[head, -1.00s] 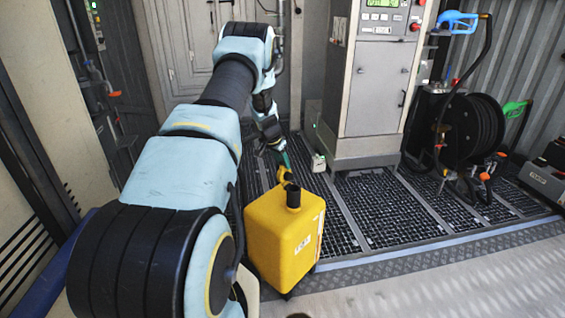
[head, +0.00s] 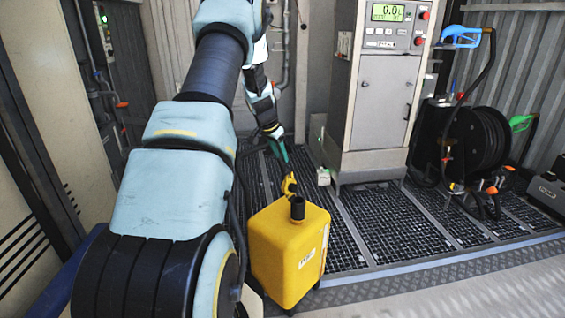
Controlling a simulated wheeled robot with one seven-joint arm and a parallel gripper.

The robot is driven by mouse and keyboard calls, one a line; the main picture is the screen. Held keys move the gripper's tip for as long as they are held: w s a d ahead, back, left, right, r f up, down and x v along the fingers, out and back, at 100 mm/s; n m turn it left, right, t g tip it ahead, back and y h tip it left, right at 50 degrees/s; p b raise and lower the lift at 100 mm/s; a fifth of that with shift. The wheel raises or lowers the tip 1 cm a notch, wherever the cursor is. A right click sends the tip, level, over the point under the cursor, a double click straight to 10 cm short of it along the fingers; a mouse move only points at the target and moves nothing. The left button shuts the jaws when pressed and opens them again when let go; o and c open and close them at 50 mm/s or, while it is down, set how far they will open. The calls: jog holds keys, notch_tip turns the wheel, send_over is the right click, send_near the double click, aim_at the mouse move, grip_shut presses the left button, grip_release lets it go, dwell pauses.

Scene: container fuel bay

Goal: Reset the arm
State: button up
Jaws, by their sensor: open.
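My arm (head: 205,125) reaches forward from the lower left. My gripper (head: 282,153) hangs at its far end, small, with dark green fingers pointing down. It is open, with nothing visible held in it. The fingertips are just above and behind the yellow handle (head: 289,184) of a yellow fuel can (head: 285,260). A small gap seems to show between fingers and handle. The can stands upright on the floor grating, with a black open neck (head: 297,207) on top and a white label on its front.
A grey dispenser cabinet (head: 378,100) with a lit display stands behind the can. To its right are a black hose reel (head: 478,140), a blue nozzle (head: 462,34) and a green nozzle (head: 521,123). Grey cabinet doors (head: 175,50) are behind my arm. The grating (head: 390,225) right of the can is clear.

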jog(key=shift+r, duration=0.15)
jog(key=s+a+r+n+y+p, duration=0.1)
jog(key=s+a+r+n, duration=0.1)
jog(key=s, duration=1)
jog(key=s+a+r+n+g+y, duration=0.1)
jog(key=s+a+r+n, duration=0.2)
jog(key=s, duration=0.9)
jog(key=s+a+r+n+y+p, duration=0.1)
jog(key=s+a+r+n, duration=0.2)
jog(key=s+r, duration=0.4)
jog(key=s, duration=0.5)
jog(key=shift+s+a+r+g+p, duration=0.25)
jog(key=shift+s+a+g+p, duration=0.05)
jog(key=shift+s+a+g, duration=0.1)
jog(key=shift+w, duration=0.1)
jog(key=shift+s+r, duration=0.1)
jog(key=shift+s, duration=0.1)
jog(key=shift+o, duration=0.7)
